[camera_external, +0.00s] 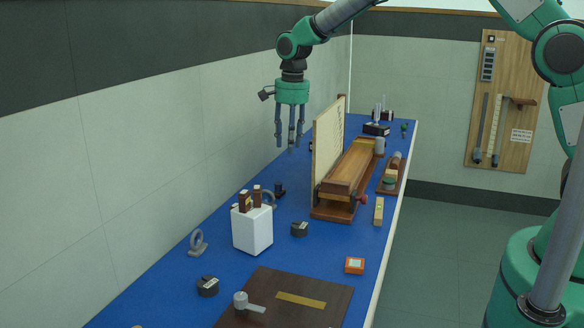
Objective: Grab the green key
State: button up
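My gripper (290,142) hangs above the bench, left of an upright board, pointing down. Its fingers are spread apart with nothing between them. A small green item (404,127) stands near the far right edge of the bench. Another small green piece (389,183) sits at the near end of a wooden stand by the right edge. Both are too small to tell whether either is the green key. My gripper is well clear of both, to their left.
The blue bench (163,287) runs along the wall. An upright board (327,145) and a long wooden apparatus (350,170) fill its middle. An orange box (354,265) and a dark wooden board (270,311) lie nearer.

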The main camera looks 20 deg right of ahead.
jog(key=w+a+f+m, duration=0.1)
jog(key=a+f, duration=0.6)
jog(key=f, duration=0.2)
jog(key=shift+a+g, duration=0.25)
jog(key=shift+g, duration=0.15)
jog(key=shift+f, duration=0.15)
jog(key=shift+f, duration=4.2)
jog(key=shift+f, duration=0.1)
jog(key=shift+w+d+f+b, duration=0.1)
jog(key=shift+f+b, duration=0.35)
jog(key=shift+f, duration=2.05)
grip_shut()
